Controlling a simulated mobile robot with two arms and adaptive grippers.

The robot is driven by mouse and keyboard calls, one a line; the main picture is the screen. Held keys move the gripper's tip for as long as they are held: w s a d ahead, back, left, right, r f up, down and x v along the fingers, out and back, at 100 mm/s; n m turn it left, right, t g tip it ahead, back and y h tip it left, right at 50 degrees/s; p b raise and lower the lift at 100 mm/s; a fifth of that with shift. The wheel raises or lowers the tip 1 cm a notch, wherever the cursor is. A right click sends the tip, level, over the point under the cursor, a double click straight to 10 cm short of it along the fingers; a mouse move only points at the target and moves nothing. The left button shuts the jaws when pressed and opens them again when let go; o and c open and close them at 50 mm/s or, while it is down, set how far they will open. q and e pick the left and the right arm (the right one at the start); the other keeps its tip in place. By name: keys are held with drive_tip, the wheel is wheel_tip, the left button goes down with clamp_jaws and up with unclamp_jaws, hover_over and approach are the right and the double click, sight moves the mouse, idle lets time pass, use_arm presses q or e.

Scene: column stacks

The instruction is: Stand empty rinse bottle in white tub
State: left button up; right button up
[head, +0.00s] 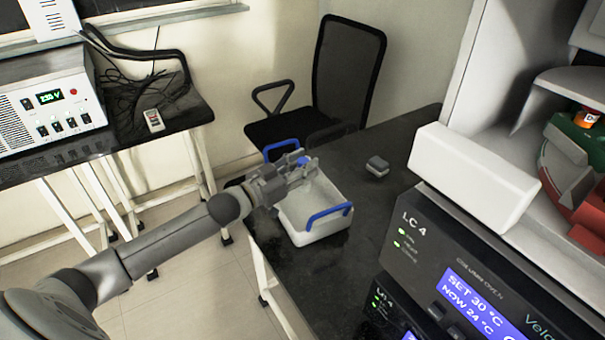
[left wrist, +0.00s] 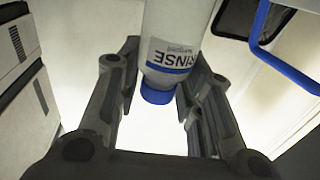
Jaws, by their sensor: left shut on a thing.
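The white tub (head: 318,228) with blue handles stands on the dark bench in the head view. One of its blue handles shows at the right of the left wrist view (left wrist: 285,68). My left gripper (head: 297,171) is over the tub's left part, shut on the rinse bottle. In the left wrist view the white bottle (left wrist: 176,30) has a RINSE label and a blue cap (left wrist: 157,95), between the fingers. In the head view only a blue bit, likely its cap (head: 303,160), shows; whether its base touches the tub floor is hidden. My right gripper is out of view.
A small grey block (head: 377,166) lies on the dark bench (head: 395,205) right of the tub. Column oven units (head: 470,270) stand close on the right. A black chair (head: 345,75) is behind the bench. A power supply (head: 55,100) sits on the left table.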

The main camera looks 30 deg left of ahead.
use_arm(q)
drive_tip(key=shift+f, duration=1.15)
drive_tip(key=shift+f, duration=0.15)
drive_tip(key=shift+f, duration=0.5)
drive_tip(key=o, duration=0.8)
